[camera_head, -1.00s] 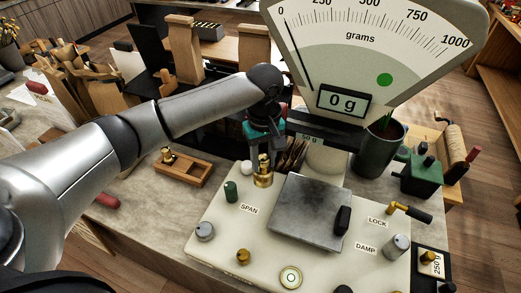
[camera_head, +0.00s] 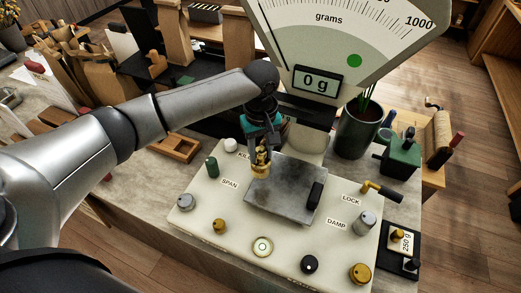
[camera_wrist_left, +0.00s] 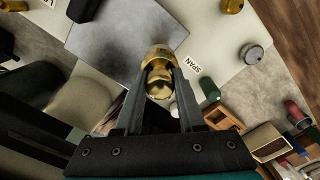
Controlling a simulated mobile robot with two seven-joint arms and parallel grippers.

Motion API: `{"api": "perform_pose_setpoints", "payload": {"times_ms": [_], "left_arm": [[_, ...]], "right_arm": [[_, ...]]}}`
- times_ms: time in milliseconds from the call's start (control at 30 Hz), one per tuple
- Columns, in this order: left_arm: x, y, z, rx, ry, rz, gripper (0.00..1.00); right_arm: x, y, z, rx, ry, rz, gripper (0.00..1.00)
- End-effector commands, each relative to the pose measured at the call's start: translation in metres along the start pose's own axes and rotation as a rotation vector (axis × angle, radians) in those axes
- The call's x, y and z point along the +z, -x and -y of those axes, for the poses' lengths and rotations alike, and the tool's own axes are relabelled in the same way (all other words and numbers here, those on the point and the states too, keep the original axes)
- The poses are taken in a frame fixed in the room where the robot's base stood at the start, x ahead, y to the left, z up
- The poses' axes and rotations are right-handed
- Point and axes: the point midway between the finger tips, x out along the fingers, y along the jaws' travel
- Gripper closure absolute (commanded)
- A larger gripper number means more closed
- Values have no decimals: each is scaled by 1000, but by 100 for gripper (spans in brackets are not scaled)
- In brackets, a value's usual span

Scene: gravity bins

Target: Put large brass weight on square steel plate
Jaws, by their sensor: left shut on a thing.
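My left gripper (camera_head: 262,148) is shut on a brass weight (camera_head: 260,168), with the weight upright below the fingers. The weight is at the back left edge of the square steel plate (camera_head: 278,203); I cannot tell whether it touches. In the left wrist view the brass weight (camera_wrist_left: 158,78) sits between the two fingers, overlapping one edge of the steel plate (camera_wrist_left: 125,35). The plate lies on the cream scale base, with a black block (camera_head: 315,195) at its right side. My right gripper is not in view.
The scale display (camera_head: 318,82) reads 0 g. Around the plate are a green knob (camera_head: 212,167), a lock lever (camera_head: 382,190) and several other knobs. A wooden tray (camera_head: 182,147) lies left of the base. A green pot (camera_head: 357,133) stands behind right.

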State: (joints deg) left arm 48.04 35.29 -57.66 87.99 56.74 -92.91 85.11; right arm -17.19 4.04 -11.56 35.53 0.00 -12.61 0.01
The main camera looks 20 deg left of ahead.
Motion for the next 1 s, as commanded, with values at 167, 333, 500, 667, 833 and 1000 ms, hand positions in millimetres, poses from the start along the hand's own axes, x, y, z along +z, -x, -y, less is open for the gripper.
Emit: {"api": "perform_pose_setpoints", "payload": {"times_ms": [167, 333, 500, 667, 833, 1000], "left_arm": [[0, -16, 0, -1, 0, 1, 100], [0, -35, 0, 0, 0, 0, 100], [0, -49, 0, 0, 0, -2, 100], [0, -56, 0, 1, 0, -1, 100], [0, -58, -1, 2, -1, -2, 100], [-1, -58, 0, 2, -1, -2, 100]], "right_arm": [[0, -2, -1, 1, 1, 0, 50], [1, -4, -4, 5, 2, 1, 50], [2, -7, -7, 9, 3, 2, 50], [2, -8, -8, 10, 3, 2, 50], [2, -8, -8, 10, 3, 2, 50], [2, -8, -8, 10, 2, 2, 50]]}}
